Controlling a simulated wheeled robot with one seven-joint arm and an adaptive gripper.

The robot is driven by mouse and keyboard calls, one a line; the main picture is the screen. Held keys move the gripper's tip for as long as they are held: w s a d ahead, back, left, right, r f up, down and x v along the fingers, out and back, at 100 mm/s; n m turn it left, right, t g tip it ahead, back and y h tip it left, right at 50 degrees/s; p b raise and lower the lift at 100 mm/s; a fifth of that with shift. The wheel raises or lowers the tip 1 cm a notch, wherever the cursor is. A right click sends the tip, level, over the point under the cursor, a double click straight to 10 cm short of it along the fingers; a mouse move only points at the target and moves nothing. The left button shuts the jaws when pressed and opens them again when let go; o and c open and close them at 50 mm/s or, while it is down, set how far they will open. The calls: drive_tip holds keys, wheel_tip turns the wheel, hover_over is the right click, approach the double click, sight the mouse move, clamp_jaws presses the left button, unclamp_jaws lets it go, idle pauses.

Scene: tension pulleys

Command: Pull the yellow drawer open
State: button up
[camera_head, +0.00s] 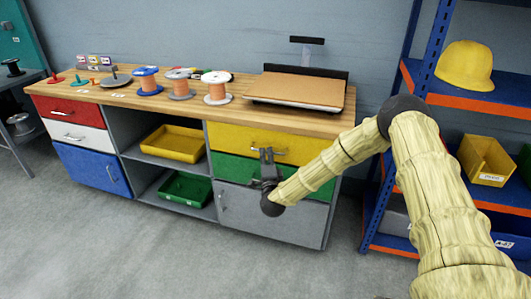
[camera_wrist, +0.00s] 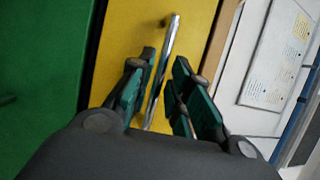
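The yellow drawer (camera_head: 232,138) is the top drawer on the right side of the wooden-topped workbench. Its front looks flush with the cabinet, so it is closed. It has a metal bar handle (camera_head: 283,153), partly hidden behind my gripper (camera_head: 266,153) in the head view. In the wrist view the yellow front (camera_wrist: 196,20) fills the middle, and the bar handle (camera_wrist: 163,65) runs between the two fingers of my gripper (camera_wrist: 166,75). The fingers are apart, with gaps on both sides of the bar. Whether a fingertip touches the drawer front is unclear.
A green drawer (camera_head: 232,166) lies just below, then a grey door (camera_head: 300,216). Spools and a tray-like board (camera_head: 300,90) stand on the benchtop (camera_head: 250,112). A blue-and-orange shelf rack (camera_head: 420,50) stands at right. The floor (camera_head: 150,240) in front is clear.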

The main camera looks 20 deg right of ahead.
drive_tip(key=shift+x, duration=1.3)
clamp_jaws()
drive_tip(key=shift+a, duration=0.1)
